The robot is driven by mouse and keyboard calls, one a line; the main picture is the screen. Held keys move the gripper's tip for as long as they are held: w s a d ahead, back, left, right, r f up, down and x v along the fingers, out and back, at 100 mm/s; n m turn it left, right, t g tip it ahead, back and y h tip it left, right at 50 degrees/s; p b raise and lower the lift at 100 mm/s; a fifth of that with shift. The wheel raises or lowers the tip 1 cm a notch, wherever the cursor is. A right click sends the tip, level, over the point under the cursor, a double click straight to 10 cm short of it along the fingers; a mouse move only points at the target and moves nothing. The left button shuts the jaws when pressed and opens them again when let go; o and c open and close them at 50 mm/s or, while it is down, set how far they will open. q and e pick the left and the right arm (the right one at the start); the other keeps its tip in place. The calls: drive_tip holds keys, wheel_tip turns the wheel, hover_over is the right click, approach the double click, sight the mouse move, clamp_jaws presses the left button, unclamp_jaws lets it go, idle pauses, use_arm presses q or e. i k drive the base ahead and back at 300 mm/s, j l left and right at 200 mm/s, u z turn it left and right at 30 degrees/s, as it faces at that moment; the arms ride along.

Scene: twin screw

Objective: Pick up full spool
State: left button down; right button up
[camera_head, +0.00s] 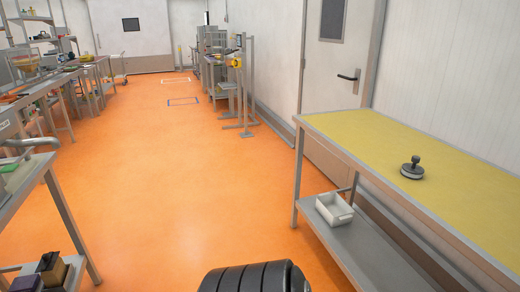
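I cannot make out a full spool for certain. A small yellow round thing (237,62) shows on the grey metal stand (246,90) at the far right side of the aisle; it is too small to tell whether it is a spool. Neither of my grippers is in view.
A yellow-topped table (390,140) stands at right with a black knobbed object (412,168) on top and a white bin (334,209) on its lower shelf. Cluttered workbenches (50,90) line the left. The orange floor (180,170) between is clear. A closed door (338,75) is behind the table.

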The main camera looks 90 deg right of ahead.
sight(413, 171)
drive_tip(key=z, duration=3.9)
drive_tip(key=i+u, duration=0.1)
